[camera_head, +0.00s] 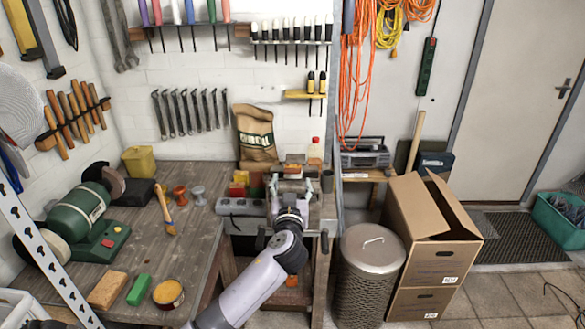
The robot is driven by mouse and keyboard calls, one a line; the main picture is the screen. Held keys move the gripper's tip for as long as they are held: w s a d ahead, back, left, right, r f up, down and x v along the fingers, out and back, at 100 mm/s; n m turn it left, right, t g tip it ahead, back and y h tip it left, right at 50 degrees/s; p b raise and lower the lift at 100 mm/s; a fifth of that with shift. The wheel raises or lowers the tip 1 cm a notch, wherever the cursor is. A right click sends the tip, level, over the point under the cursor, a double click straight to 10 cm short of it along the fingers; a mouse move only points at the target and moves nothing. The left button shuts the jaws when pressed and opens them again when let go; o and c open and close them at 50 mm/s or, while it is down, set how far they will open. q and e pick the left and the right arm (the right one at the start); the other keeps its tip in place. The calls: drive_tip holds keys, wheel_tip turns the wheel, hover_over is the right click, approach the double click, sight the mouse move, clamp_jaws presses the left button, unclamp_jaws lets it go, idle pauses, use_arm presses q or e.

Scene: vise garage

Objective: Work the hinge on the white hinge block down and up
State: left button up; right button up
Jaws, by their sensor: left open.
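My left gripper (291,180) is above the right end of the workbench (190,240), with my arm reaching up to it from the bottom of the view. Its jaws are open, but its fingertips are small and hard to make out against the metal parts around them. I cannot pick out the white hinge block with certainty; it may be among the parts at the gripper or hidden by it. A grey block-like fixture (240,207) sits at the bench's edge, just left of the gripper. I cannot tell whether the gripper touches anything. My right gripper is not in view.
A green bench grinder (82,208), a brush (165,212), a green block (139,289) and an open tin (168,294) are on the bench. A brown paper sack (256,135) stands behind the gripper. A metal bin (367,275) and cardboard boxes (430,235) stand to the right.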

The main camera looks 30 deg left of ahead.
sight(292, 172)
use_arm(q)
drive_tip(key=p+x, duration=0.1)
drive_tip(key=x, duration=0.5)
drive_tip(key=shift+c, duration=0.5)
clamp_jaws()
idle(0.3)
